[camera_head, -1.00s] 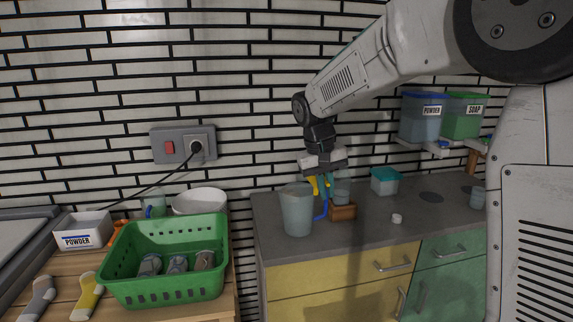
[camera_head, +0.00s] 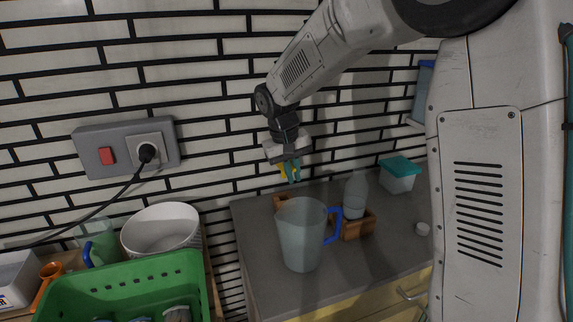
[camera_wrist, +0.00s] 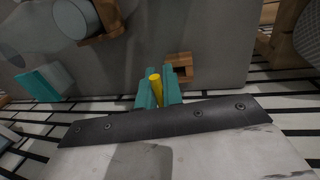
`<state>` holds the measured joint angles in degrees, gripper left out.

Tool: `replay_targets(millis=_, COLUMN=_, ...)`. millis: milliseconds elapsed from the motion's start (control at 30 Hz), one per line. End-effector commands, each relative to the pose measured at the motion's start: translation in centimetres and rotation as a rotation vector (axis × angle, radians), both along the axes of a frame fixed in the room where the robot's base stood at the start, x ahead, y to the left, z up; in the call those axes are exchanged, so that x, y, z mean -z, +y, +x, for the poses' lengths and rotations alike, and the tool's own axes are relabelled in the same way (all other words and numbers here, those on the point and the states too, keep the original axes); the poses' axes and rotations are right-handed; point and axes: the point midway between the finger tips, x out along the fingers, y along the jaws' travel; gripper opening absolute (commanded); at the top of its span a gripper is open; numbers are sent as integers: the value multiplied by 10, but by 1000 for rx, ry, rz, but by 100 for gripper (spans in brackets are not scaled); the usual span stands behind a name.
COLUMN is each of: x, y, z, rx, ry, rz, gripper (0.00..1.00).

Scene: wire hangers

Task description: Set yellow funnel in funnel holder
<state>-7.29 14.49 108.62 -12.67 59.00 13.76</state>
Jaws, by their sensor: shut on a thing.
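My gripper (camera_head: 290,171) is shut on the yellow funnel (camera_head: 283,171), above the back of the grey counter. In the wrist view the yellow funnel (camera_wrist: 155,88) shows as a narrow yellow piece between the teal fingers (camera_wrist: 158,93). A small wooden block with a square opening, which looks like the funnel holder (camera_wrist: 180,67), lies just beyond the fingertips there. In the head view this holder (camera_head: 280,201) is partly hidden behind the pitcher, below my gripper. Whether the funnel touches it I cannot tell.
A clear pitcher (camera_head: 300,235) with a blue handle stands in front of the holder. A clear bottle (camera_head: 355,195) stands in another wooden holder (camera_head: 358,228) to the right. A teal-lidded box (camera_head: 398,174) and a small white cap (camera_head: 422,229) are farther right. The brick wall is close behind.

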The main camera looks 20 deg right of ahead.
Motion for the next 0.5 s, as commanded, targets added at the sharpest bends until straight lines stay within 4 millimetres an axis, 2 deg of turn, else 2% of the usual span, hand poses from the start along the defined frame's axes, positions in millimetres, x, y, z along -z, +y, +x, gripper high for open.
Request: replay_targets(millis=500, x=3, y=-2, z=-4, rx=5, ry=-2, rz=0, gripper=0)
